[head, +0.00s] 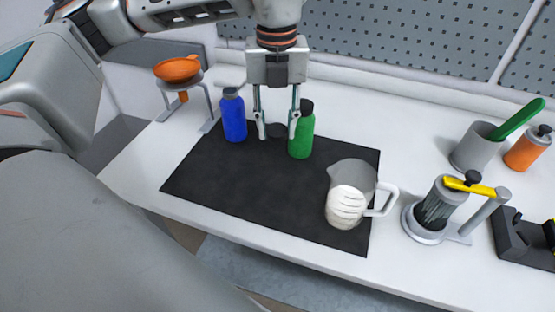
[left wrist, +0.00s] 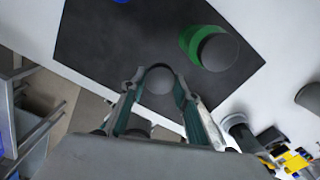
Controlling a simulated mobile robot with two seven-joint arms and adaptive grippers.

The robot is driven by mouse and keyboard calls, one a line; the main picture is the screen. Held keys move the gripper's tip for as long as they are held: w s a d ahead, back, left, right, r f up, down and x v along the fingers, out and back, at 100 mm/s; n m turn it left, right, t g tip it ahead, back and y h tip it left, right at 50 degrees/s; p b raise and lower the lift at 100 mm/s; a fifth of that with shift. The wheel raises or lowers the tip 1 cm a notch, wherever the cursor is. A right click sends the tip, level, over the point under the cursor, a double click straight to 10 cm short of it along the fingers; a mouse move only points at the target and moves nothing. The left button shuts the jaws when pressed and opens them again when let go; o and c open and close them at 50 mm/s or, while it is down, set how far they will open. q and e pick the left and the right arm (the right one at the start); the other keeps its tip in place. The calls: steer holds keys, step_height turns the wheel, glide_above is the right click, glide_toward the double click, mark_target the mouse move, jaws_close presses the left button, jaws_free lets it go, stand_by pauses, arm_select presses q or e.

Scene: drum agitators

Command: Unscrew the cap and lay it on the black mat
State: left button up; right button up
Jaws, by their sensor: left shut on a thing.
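My left gripper (head: 277,128) reaches down between two bottles, its fingers shut on a dark round cap (head: 277,131) at or just above the black mat (head: 240,175). In the left wrist view the cap (left wrist: 159,79) shows as a grey disc between the fingertips (left wrist: 158,88), with no bottle visible under it. The blue bottle (head: 234,118) stands upright left of the gripper; its top is greyish, and I cannot tell whether it is capped. The green bottle (head: 301,138) stands upright close to the right finger with a dark cap on. My right gripper is not in view.
A clear measuring jug (head: 350,190) with white contents stands at the mat's right side. A grey stand with a yellow-handled part (head: 440,205) is further right. An orange bowl on a stand (head: 178,70) is back left. The mat's front left is clear.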

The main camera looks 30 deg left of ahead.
mark_target(277, 169)
arm_select(q)
step_height(277, 169, down, 10)
steer(key=shift+f, duration=0.1)
stand_by(0.4)
steer(key=shift+b, duration=0.3)
steer(key=shift+f, duration=0.2)
steer(key=o, duration=1.2)
steer(key=shift+r, duration=0.1)
steer(key=shift+o, duration=0.2)
step_height(277, 169, up, 12)
steer(key=shift+r+p, duration=0.15)
steer(key=shift+p, duration=0.2)
steer(key=shift+s, duration=0.1)
